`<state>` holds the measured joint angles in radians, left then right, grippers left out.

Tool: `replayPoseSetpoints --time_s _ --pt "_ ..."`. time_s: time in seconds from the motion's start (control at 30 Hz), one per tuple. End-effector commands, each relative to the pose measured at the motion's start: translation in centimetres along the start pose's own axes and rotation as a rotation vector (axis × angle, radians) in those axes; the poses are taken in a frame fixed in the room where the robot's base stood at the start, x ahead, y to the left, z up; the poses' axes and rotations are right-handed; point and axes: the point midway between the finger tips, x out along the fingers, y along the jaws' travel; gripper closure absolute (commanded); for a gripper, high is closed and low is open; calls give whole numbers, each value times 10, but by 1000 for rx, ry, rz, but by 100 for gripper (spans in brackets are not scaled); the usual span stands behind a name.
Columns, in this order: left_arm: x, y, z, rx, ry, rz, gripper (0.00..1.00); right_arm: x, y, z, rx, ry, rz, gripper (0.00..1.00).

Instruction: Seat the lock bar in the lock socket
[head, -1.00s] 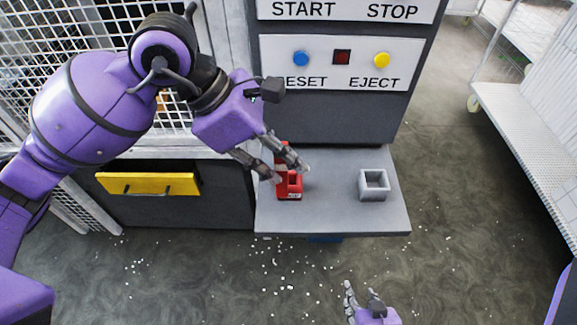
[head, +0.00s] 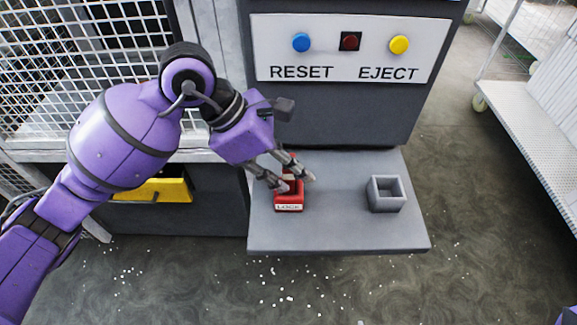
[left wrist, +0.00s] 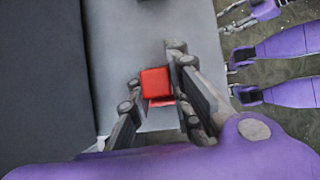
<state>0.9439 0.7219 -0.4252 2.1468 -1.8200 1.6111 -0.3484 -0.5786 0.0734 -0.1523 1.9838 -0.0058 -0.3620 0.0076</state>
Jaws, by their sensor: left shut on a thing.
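My left gripper (head: 289,182) is over the left part of the grey shelf, its fingers closed around the red lock bar. In the left wrist view the bar's square red top (left wrist: 155,82) sits between the fingertips. A red piece labelled LOCK (head: 289,207) stands on the shelf directly below the fingers; I cannot tell whether the bar is inside it or how deep, as the fingers hide the join. A grey open-topped square socket (head: 386,207) stands empty to the right. My right gripper (left wrist: 236,15) shows only small at the wrist view's upper edge, its jaw state unclear.
The grey shelf (head: 335,235) juts from the machine, with bare room between the red piece and the grey socket. Above is a panel (head: 345,50) with RESET and EJECT buttons. A yellow drawer front (head: 160,190) is at left, and a white rack (head: 540,120) at right.

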Motion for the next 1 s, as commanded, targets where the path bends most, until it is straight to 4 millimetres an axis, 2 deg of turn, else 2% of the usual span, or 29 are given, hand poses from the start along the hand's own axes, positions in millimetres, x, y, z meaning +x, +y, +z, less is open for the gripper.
replayPoseSetpoints --time_s 0.13,0.3,0.33,0.47,0.77,0.87,1.0 --pt "-3 0 2 2 -1 4 100 -1 0 -8 -1 13 -2 60" --pt "1 0 -1 1 -1 2 100 0 -1 -8 -4 15 -4 60" --pt "1 0 0 1 0 2 78 0 -1 -9 -5 17 -5 60" --pt "0 0 0 1 0 2 63 0 -2 -10 -6 17 -6 60" --pt "-1 0 1 1 -1 2 63 1 -2 -5 -7 7 -7 60" --pt "-8 1 2 2 0 5 63 1 -2 -5 -6 6 -7 60" --pt "-30 1 1 2 1 7 63 1 -2 -4 -6 4 -7 60"
